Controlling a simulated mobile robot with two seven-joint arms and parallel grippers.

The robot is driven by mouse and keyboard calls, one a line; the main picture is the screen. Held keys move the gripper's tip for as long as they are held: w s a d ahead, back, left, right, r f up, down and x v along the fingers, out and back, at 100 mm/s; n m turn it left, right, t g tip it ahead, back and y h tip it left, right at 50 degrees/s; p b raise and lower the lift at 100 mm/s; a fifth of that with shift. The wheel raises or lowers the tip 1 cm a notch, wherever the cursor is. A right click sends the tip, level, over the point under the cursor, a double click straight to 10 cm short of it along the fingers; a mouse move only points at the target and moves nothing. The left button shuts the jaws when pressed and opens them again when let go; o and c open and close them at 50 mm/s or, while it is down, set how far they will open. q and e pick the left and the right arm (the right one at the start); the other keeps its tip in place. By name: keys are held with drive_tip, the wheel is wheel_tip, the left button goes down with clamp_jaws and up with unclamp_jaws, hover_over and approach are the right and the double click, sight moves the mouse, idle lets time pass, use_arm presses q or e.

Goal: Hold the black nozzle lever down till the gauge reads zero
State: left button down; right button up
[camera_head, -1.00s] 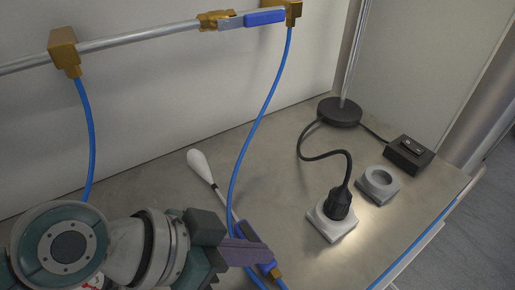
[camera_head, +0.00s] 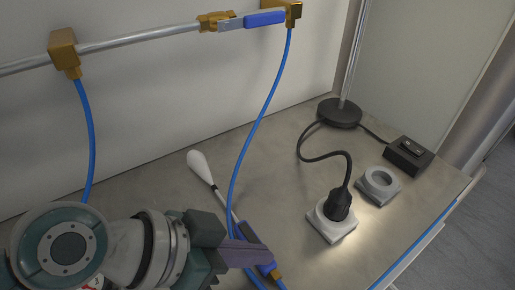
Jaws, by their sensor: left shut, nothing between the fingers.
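My left gripper (camera_head: 250,253) reaches in from the lower left, with its fingers shut. Its fingers lie over a blue-bodied air nozzle (camera_head: 267,268) on the bench and hide much of it. I cannot make out the black lever under the fingers, nor whether it is pressed. A thin metal tube with a white bulb-shaped end (camera_head: 199,166) extends up and left from the nozzle. A blue hose joins the nozzle at a brass fitting (camera_head: 279,283). No gauge shows in this view. My right gripper is not in view.
A metal pipe (camera_head: 140,41) with a blue-handled valve (camera_head: 264,18) runs along the wall, and blue hoses hang from it. At right are a black plug in a grey socket (camera_head: 331,228), an empty grey socket (camera_head: 379,184), a black switch box (camera_head: 408,154) and a round stand base (camera_head: 340,112).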

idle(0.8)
use_arm(q)
drive_tip(key=shift+r+p, duration=0.75)
drive_tip(key=shift+r, duration=0.25)
drive_tip(key=w+d+r+p+v, duration=0.1)
drive_tip(key=p+v, duration=0.4)
drive_tip(key=v, duration=0.7)
drive_tip(key=shift+r, duration=0.6)
